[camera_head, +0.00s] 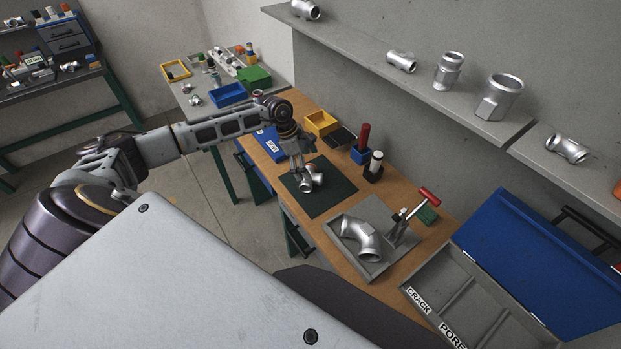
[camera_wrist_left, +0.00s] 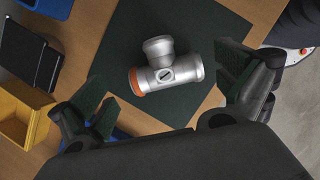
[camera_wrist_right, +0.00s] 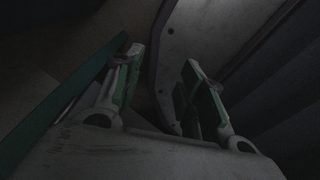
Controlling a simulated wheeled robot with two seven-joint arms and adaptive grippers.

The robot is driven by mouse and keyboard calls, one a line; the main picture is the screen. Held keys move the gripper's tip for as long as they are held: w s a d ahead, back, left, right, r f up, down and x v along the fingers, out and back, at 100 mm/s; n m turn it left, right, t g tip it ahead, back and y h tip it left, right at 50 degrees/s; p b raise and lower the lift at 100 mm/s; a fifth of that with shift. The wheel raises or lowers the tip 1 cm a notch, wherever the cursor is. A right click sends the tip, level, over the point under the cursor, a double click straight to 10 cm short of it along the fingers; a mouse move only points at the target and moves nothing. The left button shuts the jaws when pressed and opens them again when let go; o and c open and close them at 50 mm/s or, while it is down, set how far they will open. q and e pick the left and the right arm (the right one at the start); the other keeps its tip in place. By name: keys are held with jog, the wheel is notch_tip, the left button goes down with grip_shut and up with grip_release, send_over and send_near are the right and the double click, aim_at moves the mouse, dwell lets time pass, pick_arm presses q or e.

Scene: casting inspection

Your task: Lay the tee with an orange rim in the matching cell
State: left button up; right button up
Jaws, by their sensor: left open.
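A silver tee (camera_wrist_left: 165,68) with an orange rim on one end lies on a dark green mat (camera_wrist_left: 125,40); the tee also shows in the head view (camera_head: 312,179). My left gripper (camera_head: 300,170) is directly above it, open, its fingers (camera_wrist_left: 170,95) standing wide apart on either side of the tee in the wrist view. They do not grip it. A grey tray with cells (camera_head: 462,290), labelled CRACK and PORE, lies at the lower right with a blue lid open behind it; other labels are cut off. My right gripper (camera_wrist_right: 162,88) is open and empty in its dark wrist view.
Black and red cylinders in holders (camera_head: 374,167), a yellow bin (camera_head: 321,123) and a shelf of fittings (camera_head: 400,62) are behind.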

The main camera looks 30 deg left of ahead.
aim_at(311, 173)
pick_arm(q)
jog(key=shift+f, duration=0.1)
jog(key=shift+s+p+x, duration=0.15)
jog(key=shift+p+x, duration=0.2)
jog(key=shift+x, duration=0.6)
jog(key=shift+s+p+x, duration=0.1)
jog(key=shift+p+x, duration=0.2)
jog(key=shift+x, duration=0.6)
jog(key=shift+w+f, duration=0.15)
jog(key=shift+f, duration=0.65)
jog(key=shift+r, duration=0.1)
jog(key=c, duration=1.2)
jog(key=shift+w, duration=0.1)
jog(key=shift+r+b, duration=0.75)
jog(key=shift+r, duration=4.3)
jog(key=shift+d+f, duration=0.1)
